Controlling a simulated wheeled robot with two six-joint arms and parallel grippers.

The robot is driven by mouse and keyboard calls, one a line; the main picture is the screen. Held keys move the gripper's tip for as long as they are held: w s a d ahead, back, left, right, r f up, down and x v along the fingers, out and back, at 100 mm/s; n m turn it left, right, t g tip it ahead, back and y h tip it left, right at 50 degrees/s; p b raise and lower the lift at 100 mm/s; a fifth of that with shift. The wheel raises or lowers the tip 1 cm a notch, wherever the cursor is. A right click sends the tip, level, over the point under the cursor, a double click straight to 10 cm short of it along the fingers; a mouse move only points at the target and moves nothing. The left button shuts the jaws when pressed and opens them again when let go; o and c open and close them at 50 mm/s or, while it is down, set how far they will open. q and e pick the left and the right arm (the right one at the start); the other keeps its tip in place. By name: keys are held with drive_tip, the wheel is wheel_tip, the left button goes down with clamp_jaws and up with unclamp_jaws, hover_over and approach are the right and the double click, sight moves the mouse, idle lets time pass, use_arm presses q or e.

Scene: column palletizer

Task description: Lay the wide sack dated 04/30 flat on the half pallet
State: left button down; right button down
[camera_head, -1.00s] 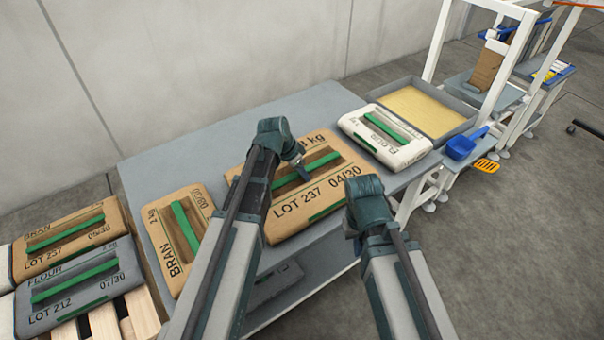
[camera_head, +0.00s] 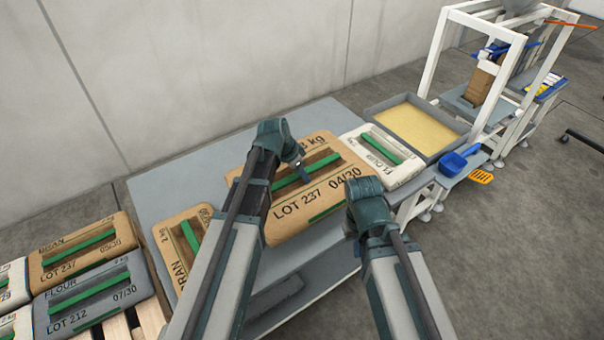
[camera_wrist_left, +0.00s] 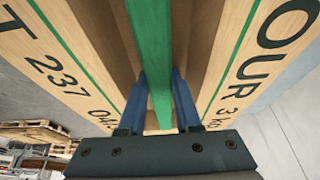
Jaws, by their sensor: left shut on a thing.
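The wide tan sack (camera_head: 320,208) reads LOT 237, 04/30 and has a green strap handle. My left gripper (camera_head: 302,174) is shut on this handle. The left wrist view shows the two blue fingers on either side of the green strap (camera_wrist_left: 150,50), with the sack's print beside it. The sack appears held above the grey table (camera_head: 170,190), overlapping a white sack behind it. My right gripper (camera_head: 365,205) is right of the sack; its fingers are hidden. A wooden pallet (camera_head: 118,325) at lower left bears several sacks; I cannot tell whether it is the half pallet.
A tan BRAN sack (camera_head: 172,262) lies on the table's left part. The white FLOUR sack (camera_head: 405,168) and a tray of yellow grain (camera_head: 420,120) are at the right.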

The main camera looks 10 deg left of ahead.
use_arm(q)
drive_tip(key=shift+r, duration=0.6)
use_arm(e)
drive_tip(key=shift+r, duration=0.6)
use_arm(q)
drive_tip(key=shift+r+p, duration=0.1)
drive_tip(key=shift+p, duration=0.3)
use_arm(e)
drive_tip(key=shift+r, duration=0.1)
